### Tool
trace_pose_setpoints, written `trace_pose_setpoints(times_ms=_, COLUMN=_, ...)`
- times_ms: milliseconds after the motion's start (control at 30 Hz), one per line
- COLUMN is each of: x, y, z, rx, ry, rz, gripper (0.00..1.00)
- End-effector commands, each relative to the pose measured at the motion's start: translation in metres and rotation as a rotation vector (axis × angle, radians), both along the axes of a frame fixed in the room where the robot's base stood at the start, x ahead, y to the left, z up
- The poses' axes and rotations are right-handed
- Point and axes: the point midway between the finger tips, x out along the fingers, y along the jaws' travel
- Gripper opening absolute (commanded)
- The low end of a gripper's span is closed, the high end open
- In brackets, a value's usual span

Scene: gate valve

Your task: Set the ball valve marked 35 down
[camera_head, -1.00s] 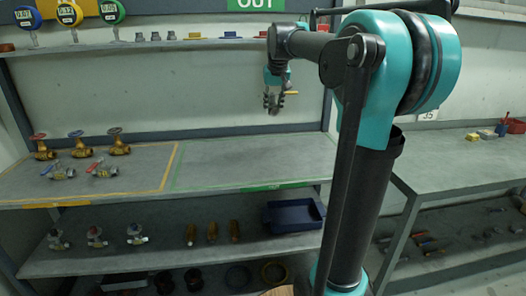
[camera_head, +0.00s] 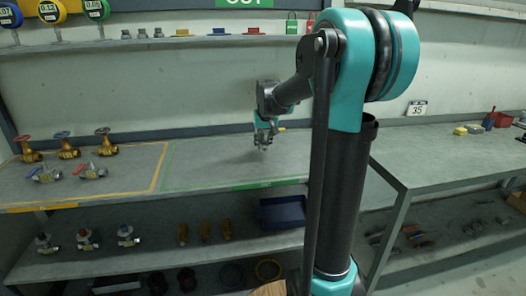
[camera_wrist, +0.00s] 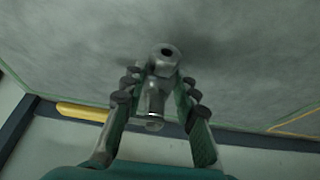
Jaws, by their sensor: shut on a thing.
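My gripper (camera_head: 264,141) is over the green-outlined area (camera_head: 225,184) of the grey bench. It also shows in the wrist view (camera_wrist: 158,92), with its fingers shut on a grey metal ball valve (camera_wrist: 154,88). A yellow handle (camera_wrist: 82,112) sticks out to the left of the fingers there. In the head view the held valve is small and mostly hidden by the gripper. It is close above the bench top; I cannot tell whether it touches. I cannot read a number on it.
Several brass and grey valves (camera_head: 68,151) stand in the yellow-outlined area at left. The green-outlined area looks otherwise clear. A lower shelf holds more valves, brass cylinders and a blue bin (camera_head: 282,212).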

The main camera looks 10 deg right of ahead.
Motion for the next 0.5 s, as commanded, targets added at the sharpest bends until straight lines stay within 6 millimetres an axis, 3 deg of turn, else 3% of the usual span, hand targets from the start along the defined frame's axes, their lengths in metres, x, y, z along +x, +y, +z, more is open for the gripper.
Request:
trace_pose_setpoints(times_ms=300, x=0.0, y=0.0, z=-0.035, rx=0.0, ry=-0.001, rz=0.0, gripper=0.0)
trace_pose_setpoints(times_ms=500, x=0.0, y=0.0, z=-0.037, rx=0.0, ry=-0.001, rz=0.0, gripper=0.0)
